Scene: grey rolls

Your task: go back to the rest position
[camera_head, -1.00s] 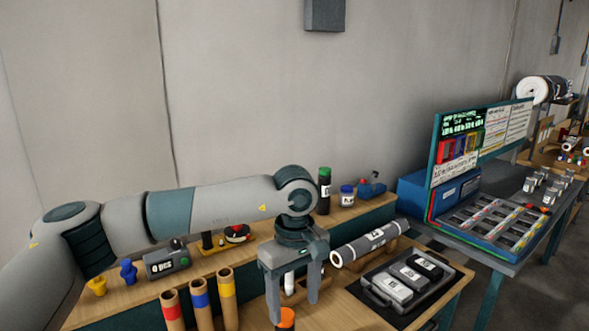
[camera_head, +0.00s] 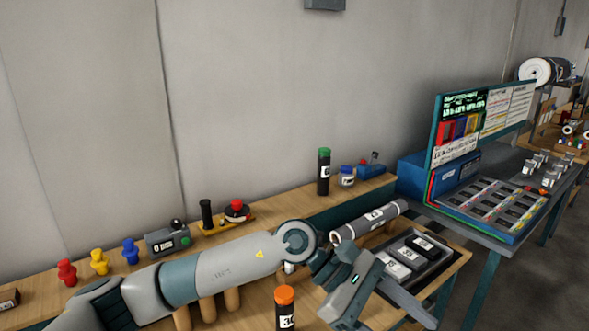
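My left arm crosses from the lower left, and its gripper (camera_head: 385,318) is low at the front, tilted to the right. Its two fingers are spread apart, with nothing seen between them; the tips are at the bottom edge of the picture. A grey roll (camera_head: 371,221) with dark bands and a white label lies just behind the gripper, apart from it, on a wooden support. A black bottle with an orange cap (camera_head: 285,297) stands left of the gripper. My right gripper is not in view.
A dark tray (camera_head: 452,262) holding labelled blocks lies right of the roll, partly behind the gripper. Cardboard tubes (camera_head: 208,308) are partly hidden under my arm. Red, yellow and blue pegs (camera_head: 99,262), a grey device (camera_head: 167,240) and a green-capped bottle (camera_head: 324,172) stand along the back shelf.

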